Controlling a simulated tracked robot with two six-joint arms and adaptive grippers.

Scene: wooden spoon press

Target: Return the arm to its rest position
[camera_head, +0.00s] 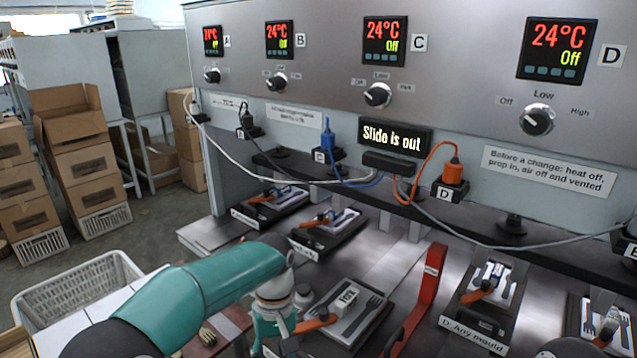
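My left arm (195,290), teal with black joints, comes in from the lower left and bends down at the bottom centre. Its wrist (275,318) reaches the bottom edge of the picture. The fingers of my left gripper do not show. My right gripper does not show either. Close to the wrist lies a mould (350,312) with fork shapes and an orange-handled part. A small pale end of something (570,347) shows at the bottom right edge; I cannot tell what it is.
The press panel (450,70) stands behind, its displays reading 24°C and Off. A sign (395,138) reads "Slide is out". Several moulds, including one labelled D (474,326), lie on the metal bed. A red upright bar (428,290) stands right of the wrist. A white crate (75,282) is at left.

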